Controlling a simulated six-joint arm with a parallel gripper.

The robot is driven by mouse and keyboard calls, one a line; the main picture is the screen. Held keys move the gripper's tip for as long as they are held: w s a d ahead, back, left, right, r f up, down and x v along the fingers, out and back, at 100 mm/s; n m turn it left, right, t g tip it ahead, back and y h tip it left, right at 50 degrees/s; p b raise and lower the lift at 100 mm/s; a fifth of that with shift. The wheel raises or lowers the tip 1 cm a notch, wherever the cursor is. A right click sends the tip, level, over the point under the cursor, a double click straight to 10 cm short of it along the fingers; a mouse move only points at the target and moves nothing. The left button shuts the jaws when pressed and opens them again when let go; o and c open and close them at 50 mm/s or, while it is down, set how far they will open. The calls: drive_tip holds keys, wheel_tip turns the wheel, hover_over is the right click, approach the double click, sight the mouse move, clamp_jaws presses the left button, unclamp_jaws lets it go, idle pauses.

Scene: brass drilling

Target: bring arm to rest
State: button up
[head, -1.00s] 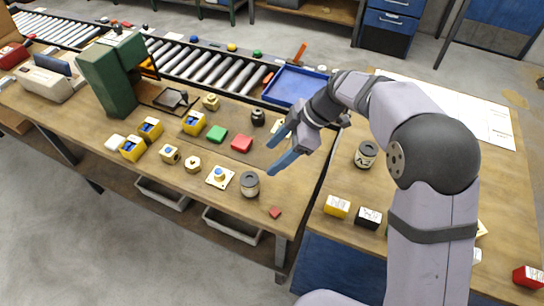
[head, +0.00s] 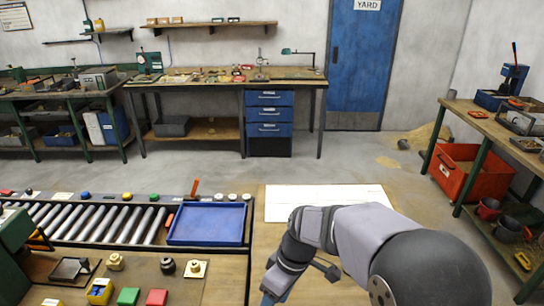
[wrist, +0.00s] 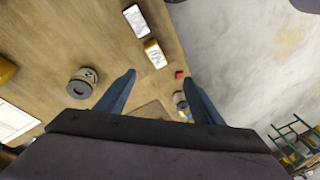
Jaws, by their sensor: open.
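My arm reaches in from the lower right of the head view, bent over the wooden bench. My gripper (head: 268,297) shows only partly there, at the bottom edge. In the wrist view its two blue fingers stand wide apart (wrist: 160,80) with nothing between them. They point over the bench near its edge. A grey round canister with a dark top (wrist: 82,84) stands left of the left finger, apart from it. A yellow block with a white top (wrist: 154,53) lies beyond the fingertips.
A blue tray (head: 208,222) sits beside the roller conveyor (head: 95,222). A white sheet (head: 325,200) lies on the bench behind my arm. Green (head: 128,297) and red (head: 156,297) blocks and brass pieces (head: 115,262) stand at lower left. Bare floor shows past the bench in the wrist view.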

drive_tip(key=s+d+r+m+h+p, duration=0.1)
drive_tip(key=s+d+r+m+p, duration=0.1)
drive_tip(key=s+d+m, duration=0.3)
drive_tip(key=s+d+r+m+h+p, duration=0.1)
drive_tip(key=s+d+r+m+p, duration=0.2)
drive_tip(key=d, duration=0.6)
drive_tip(key=s+m+p, duration=0.1)
drive_tip(key=s+m, duration=0.1)
drive_tip(key=m, duration=0.1)
drive_tip(key=shift+s+d+t+h, duration=0.25)
drive_tip(key=shift+s+t+h, duration=0.15)
